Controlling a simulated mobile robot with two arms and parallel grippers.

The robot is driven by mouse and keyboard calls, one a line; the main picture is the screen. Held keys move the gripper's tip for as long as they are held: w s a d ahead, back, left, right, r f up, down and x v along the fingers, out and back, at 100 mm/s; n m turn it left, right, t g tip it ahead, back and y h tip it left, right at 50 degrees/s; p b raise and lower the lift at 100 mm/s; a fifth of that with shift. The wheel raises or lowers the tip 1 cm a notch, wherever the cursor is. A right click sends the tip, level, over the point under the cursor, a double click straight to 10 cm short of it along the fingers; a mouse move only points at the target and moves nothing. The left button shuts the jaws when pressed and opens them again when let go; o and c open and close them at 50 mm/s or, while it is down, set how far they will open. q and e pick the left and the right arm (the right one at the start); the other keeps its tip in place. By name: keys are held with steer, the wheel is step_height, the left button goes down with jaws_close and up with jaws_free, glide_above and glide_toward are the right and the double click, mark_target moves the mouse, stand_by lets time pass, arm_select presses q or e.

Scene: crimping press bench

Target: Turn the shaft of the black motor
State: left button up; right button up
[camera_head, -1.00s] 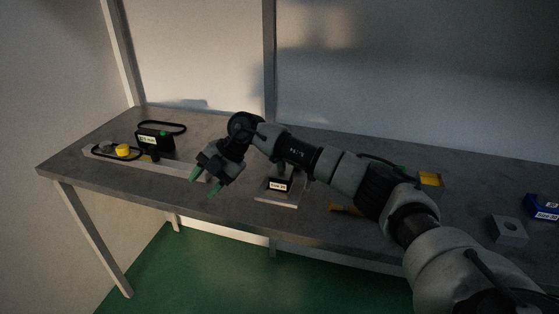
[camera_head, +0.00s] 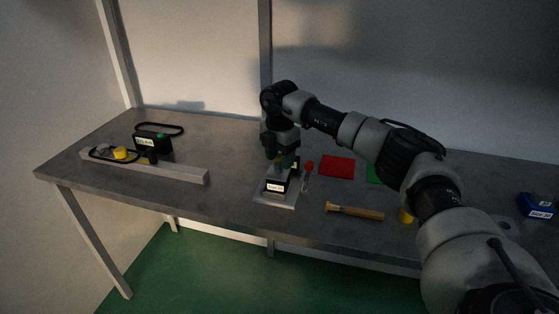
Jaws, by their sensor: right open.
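A black boxy unit with a pale green label (camera_head: 152,142), which looks like the black motor, stands at the left of the bench on or behind a long grey bar (camera_head: 185,172). A dark round part shows at its lower front; I cannot tell if it is the shaft. My right gripper (camera_head: 281,163) is open and points down, well to the right of this unit. It is over a small black block with a white label (camera_head: 275,188) on a grey plate (camera_head: 272,202). I cannot tell whether the fingers touch it. My left gripper is not in view.
A yellow pulley (camera_head: 121,153) with a black belt sits left of the unit; another black belt loop (camera_head: 160,129) lies behind. A red mat (camera_head: 337,166), a yellow-handled tool (camera_head: 355,211) and a blue box (camera_head: 538,206) lie to the right. Bare bench is at front left.

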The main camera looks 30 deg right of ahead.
steer(key=shift+f, duration=1)
steer(key=shift+c, duration=0.2)
jaws_close()
steer(key=shift+n, duration=0.3)
